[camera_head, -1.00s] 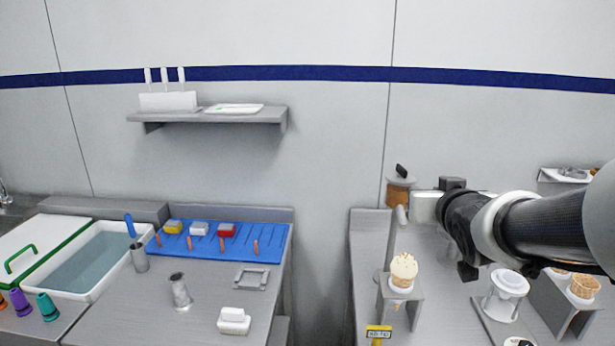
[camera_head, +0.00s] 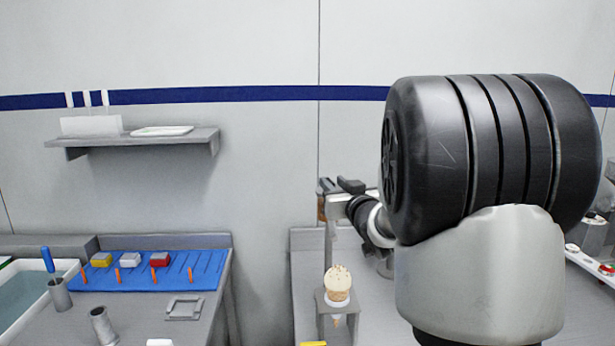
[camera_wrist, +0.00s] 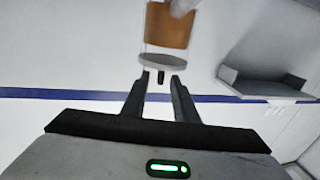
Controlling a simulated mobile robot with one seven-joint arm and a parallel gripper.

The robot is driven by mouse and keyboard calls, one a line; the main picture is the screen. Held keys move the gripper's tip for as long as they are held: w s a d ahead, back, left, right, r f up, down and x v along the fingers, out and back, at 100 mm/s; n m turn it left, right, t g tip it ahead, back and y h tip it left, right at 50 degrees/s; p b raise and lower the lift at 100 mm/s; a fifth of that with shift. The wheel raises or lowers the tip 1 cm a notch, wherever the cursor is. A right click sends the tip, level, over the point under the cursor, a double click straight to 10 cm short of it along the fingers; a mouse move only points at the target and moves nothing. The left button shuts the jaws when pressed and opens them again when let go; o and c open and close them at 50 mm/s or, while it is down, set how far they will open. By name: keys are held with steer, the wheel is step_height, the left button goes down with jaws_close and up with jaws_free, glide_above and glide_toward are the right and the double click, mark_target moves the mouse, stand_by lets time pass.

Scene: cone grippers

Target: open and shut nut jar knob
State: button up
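The nut jar has brown contents and a grey lid. In the wrist view the jar (camera_wrist: 168,28) is at the top centre, and its small dark knob (camera_wrist: 160,77) sticks out from the lid. My gripper (camera_wrist: 160,84) is open, its fingers on either side of the knob with small gaps showing. In the head view the jar (camera_head: 321,208) is mostly hidden behind my gripper (camera_head: 334,190), at the wall end of the right counter. Whether the fingers touch the knob is hidden there.
An ice-cream cone (camera_head: 338,286) stands in a grey holder in front of the jar. A wall shelf (camera_head: 140,142) is at upper left. The left counter holds a blue mat (camera_head: 200,268) with coloured blocks. My arm hides much of the right counter.

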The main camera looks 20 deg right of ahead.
steer(key=w, duration=0.7)
jaws_close()
